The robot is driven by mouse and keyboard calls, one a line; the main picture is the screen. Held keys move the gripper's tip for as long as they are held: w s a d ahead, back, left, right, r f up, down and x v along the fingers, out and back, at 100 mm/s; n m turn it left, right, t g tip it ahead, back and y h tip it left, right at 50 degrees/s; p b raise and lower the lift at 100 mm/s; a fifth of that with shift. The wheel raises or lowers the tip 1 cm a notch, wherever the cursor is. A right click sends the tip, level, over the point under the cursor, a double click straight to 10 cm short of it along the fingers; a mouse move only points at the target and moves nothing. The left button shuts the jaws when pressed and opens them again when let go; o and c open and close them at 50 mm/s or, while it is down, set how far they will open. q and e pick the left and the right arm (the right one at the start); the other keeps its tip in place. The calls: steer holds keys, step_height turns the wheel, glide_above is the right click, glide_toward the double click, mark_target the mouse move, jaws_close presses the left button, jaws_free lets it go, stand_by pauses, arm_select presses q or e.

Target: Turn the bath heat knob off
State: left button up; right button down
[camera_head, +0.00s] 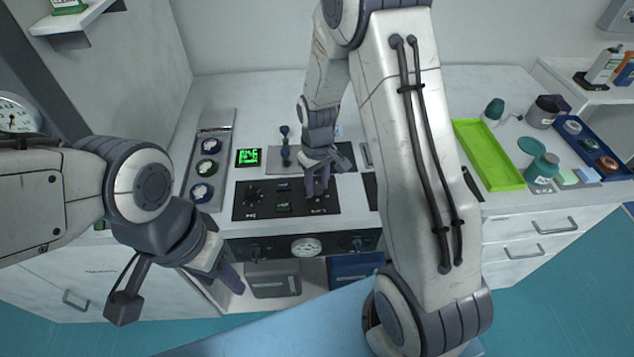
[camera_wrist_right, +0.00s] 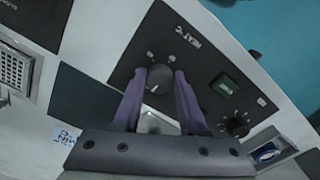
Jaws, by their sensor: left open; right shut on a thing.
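The black control panel (camera_head: 270,212) lies flat in the bench top. My right gripper (camera_head: 318,192) points down at the panel's right part, hiding most of the knob there. In the right wrist view, its purple fingers (camera_wrist_right: 163,80) are shut on a round dark knob (camera_wrist_right: 159,79), one on each side. "HEAT °C" is printed beside this knob, and a light pointer mark shows on its face. My left gripper (camera_head: 232,278) is open and empty, in front of the bench at the lower left.
A rack of round-topped items (camera_head: 207,168) stands left. A green tray (camera_head: 490,155) lies right. A round gauge (camera_head: 306,247) is on the bench front.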

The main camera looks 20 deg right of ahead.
mark_target(316, 186)
steer(key=shift+w+n, duration=0.1)
steer(key=shift+n, duration=0.3)
steer(key=shift+c, duration=2.2)
jaws_free()
step_height(316, 186, up, 11)
steer(key=shift+f, duration=0.2)
steer(key=shift+a, duration=0.1)
